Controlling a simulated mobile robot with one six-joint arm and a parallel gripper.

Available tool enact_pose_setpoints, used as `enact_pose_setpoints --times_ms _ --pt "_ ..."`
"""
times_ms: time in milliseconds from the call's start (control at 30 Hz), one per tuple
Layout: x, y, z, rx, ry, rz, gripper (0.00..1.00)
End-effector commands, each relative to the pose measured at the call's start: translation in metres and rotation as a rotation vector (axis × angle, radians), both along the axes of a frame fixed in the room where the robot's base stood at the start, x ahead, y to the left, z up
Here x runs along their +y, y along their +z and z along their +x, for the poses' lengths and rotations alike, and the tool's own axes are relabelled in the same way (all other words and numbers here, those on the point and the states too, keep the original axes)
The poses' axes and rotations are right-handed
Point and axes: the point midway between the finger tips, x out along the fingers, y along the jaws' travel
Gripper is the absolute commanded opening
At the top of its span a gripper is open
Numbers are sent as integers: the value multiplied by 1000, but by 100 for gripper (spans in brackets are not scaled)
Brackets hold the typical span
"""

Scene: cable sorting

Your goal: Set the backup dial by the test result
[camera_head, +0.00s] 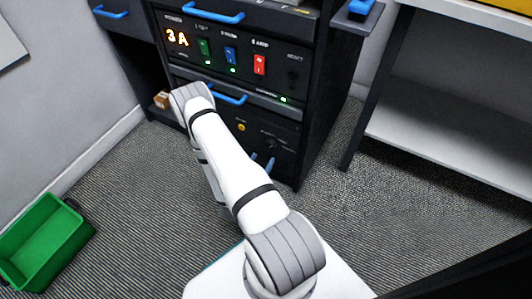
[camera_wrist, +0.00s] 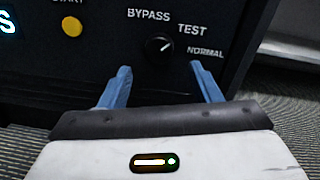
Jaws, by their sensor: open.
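The backup dial (camera_wrist: 158,47) is a small black knob on a dark panel, with BYPASS, TEST and NORMAL printed around it. Its white mark points up and right, roughly towards TEST. My gripper (camera_wrist: 160,76) is open, its two blue fingers below and either side of the dial, apart from it. In the head view my gripper (camera_head: 262,162) is at the lower panel, mostly behind my arm. A yellow button (camera_wrist: 71,26) is left of the dial, its label cut off at the top. Part of a cyan display (camera_wrist: 6,24) shows an S-like character.
Above, an orange display (camera_head: 178,37) reads 3 A, beside a green switch (camera_head: 204,47), a blue switch (camera_head: 230,55) and a red switch (camera_head: 259,64). Blue drawer handles (camera_head: 214,17) stick out. A green bin (camera_head: 43,240) stands on the floor at left. A shelf (camera_head: 450,130) is at right.

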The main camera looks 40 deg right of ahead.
Motion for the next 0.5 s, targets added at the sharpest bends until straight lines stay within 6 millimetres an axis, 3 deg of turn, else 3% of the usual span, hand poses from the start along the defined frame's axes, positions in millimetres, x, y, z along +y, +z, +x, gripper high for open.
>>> enact_pose_setpoints --times_ms 233,500 --pt "-33 -2 16 -4 -5 0 57" --pt "-48 0 24 -1 -1 0 57"
